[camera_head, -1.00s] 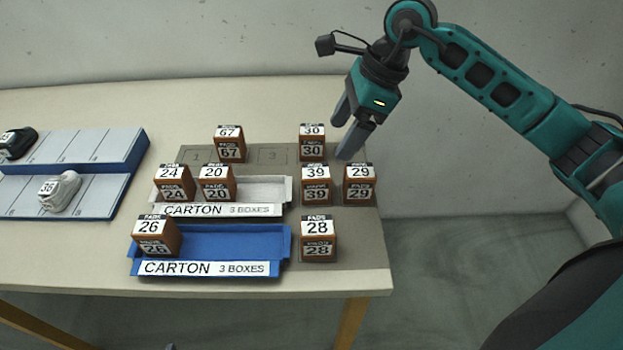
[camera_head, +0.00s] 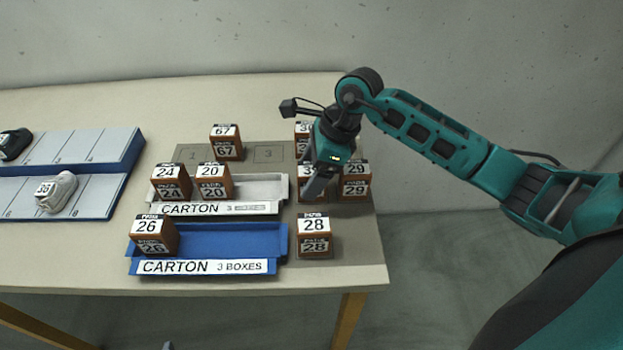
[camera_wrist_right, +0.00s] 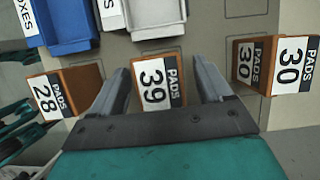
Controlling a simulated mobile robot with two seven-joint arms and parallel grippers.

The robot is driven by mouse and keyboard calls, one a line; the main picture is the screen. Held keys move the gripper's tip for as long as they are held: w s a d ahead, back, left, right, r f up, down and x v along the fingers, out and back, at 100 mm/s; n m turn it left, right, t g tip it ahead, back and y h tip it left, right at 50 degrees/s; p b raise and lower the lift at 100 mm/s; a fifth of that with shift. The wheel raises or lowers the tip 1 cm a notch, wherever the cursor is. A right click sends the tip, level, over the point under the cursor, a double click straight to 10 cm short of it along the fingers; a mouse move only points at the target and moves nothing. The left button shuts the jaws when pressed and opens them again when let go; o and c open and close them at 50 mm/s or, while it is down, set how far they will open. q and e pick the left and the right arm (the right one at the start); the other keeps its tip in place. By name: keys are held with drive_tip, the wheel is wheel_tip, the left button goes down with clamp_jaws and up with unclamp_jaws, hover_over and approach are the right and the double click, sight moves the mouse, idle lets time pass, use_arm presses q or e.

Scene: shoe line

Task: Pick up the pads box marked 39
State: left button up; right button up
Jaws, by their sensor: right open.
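The pads box marked 39 (camera_wrist_right: 158,84) is brown with a white and black label. In the right wrist view it stands between the two fingers of my right gripper (camera_wrist_right: 165,82), which is open around it. I cannot tell whether the fingers touch it. In the head view my right gripper (camera_head: 317,190) hides most of the 39 box (camera_head: 306,195). My left gripper is not in view.
The 29 box (camera_head: 355,180) stands close to the right of my gripper, the 30 box (camera_head: 302,130) behind it and the 28 box (camera_head: 314,236) in front. A white carton (camera_head: 272,190) and a blue carton (camera_head: 262,232) lie to the left, holding boxes.

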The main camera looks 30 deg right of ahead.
drive_tip(key=shift+c, duration=0.4)
drive_tip(key=c, duration=0.9)
drive_tip(key=shift+c, duration=0.5)
drive_tip(key=shift+r, duration=0.15)
